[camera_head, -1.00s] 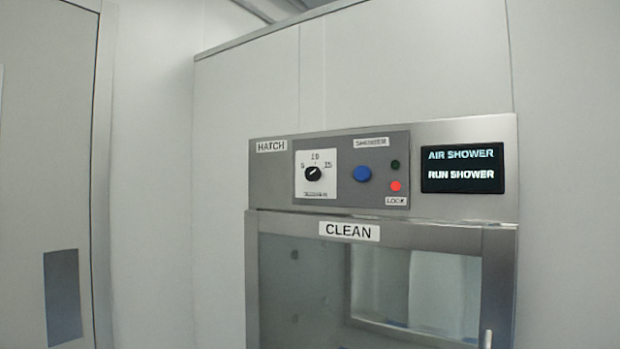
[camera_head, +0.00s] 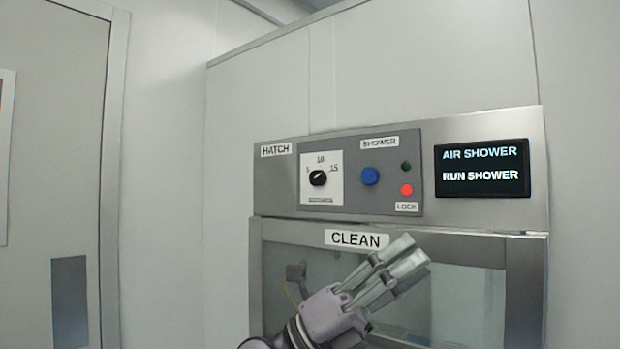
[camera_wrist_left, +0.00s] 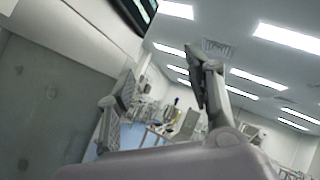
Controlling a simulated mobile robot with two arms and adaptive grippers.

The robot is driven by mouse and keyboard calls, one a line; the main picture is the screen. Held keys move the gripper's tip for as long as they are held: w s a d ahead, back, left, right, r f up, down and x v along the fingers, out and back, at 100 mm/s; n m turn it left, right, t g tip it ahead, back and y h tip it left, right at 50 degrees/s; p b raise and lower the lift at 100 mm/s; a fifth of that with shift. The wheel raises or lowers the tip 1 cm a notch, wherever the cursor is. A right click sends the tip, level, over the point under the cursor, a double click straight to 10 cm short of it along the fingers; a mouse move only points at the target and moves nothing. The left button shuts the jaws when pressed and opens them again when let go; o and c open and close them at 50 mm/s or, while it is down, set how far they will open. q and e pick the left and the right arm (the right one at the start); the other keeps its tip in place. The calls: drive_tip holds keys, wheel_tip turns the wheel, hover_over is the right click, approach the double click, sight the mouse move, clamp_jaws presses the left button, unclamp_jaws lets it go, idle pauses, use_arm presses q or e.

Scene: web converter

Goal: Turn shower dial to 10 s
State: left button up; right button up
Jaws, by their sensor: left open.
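The shower dial (camera_head: 318,178) is a small black knob on a white plate marked 5, 10 and 15, on the grey hatch panel. My left gripper (camera_head: 408,257) is in front of the hatch door, below and to the right of the dial, fingers tilted up and right. It is open, empty and apart from the dial. Its two spread fingers also show in the left wrist view (camera_wrist_left: 162,92), where the dial is not seen. My right gripper is not in view.
A blue button (camera_head: 370,176), a red light (camera_head: 406,190) and a dark green light sit right of the dial. A display (camera_head: 482,168) reads "AIR SHOWER / RUN SHOWER". The hatch door (camera_head: 470,300) is below, with a CLEAN label (camera_head: 356,239). The space before the dial is clear.

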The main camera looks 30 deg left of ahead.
use_arm(q)
wheel_tip(320, 180, up, 4)
drive_tip(key=s+a+m+g+y, duration=0.1)
drive_tip(key=m+y, duration=0.3)
drive_tip(key=m, duration=0.1)
drive_tip(key=n+t+y, duration=0.6)
drive_tip(key=n+y, duration=0.1)
drive_tip(key=y, duration=0.9)
approach(315, 177)
drive_tip(key=w+p, duration=0.1)
drive_tip(key=w, duration=0.1)
drive_tip(key=w+p, duration=0.1)
drive_tip(key=w, duration=0.2)
drive_tip(key=w+p, duration=0.1)
drive_tip(key=w, duration=0.2)
drive_tip(key=shift+w+d+p, duration=0.15)
drive_tip(key=shift+d+p, duration=0.15)
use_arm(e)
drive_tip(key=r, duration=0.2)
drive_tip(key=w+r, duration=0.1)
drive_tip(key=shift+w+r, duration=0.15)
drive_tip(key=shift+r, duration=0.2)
use_arm(q)
drive_tip(key=shift+c, duration=0.2)
clamp_jaws()
